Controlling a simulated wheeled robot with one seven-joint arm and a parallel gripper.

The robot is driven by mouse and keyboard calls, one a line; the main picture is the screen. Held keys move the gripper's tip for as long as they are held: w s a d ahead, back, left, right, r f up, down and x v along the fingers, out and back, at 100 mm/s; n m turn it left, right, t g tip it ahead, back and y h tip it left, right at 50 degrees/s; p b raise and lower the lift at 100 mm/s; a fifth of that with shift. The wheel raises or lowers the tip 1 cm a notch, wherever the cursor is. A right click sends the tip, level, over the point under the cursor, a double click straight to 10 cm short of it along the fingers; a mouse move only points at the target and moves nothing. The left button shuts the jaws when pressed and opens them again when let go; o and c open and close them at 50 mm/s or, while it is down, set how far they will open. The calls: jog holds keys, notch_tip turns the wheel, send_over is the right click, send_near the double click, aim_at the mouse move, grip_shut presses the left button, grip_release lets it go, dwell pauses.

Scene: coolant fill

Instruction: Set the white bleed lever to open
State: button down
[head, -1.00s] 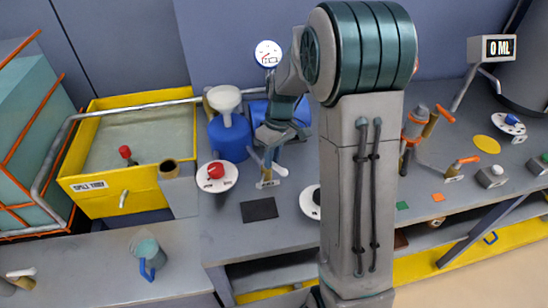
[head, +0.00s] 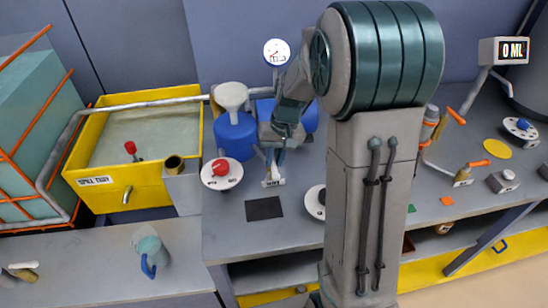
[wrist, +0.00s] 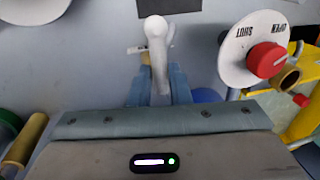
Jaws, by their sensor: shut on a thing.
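The white bleed lever (wrist: 156,50) stands in the middle of the wrist view, its rounded end up and its shaft running down between my fingers. My gripper (wrist: 157,92) is shut on the lever, with a blue-grey finger on each side. In the head view my gripper (head: 273,158) is low over the grey bench, and the lever (head: 272,173) shows only in part below it. The lever's base and small label are partly hidden, and I cannot read the label.
A red knob (head: 221,167) on a white dial stands just left of the lever; in the wrist view its dial (wrist: 238,52) reads SHUT and OPEN. A blue container with a white funnel (head: 231,95) is behind. A black mat (head: 264,208) lies in front.

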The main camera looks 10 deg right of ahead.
jog(key=shift+r, duration=0.1)
dwell(0.3)
jog(key=c, duration=1.3)
grip_release()
jog(key=shift+c, duration=0.2)
notch_tip(320, 180, up, 14)
jog(key=d, duration=0.2)
jog(key=shift+s+d+f, duration=0.15)
jog(key=shift+d+f, duration=0.1)
jog(key=shift+d, duration=0.1)
jog(key=s+a+f+t+h, duration=0.1)
jog(key=s+f, duration=0.1)
jog(key=s, duration=0.7)
jog(key=s+a+f+t+h, duration=0.1)
jog(key=s+f, duration=0.1)
jog(key=s, duration=0.8)
jog(key=shift+a+f+n+t, duration=0.2)
jog(key=shift+n+t, duration=0.1)
jog(key=shift+n, duration=0.1)
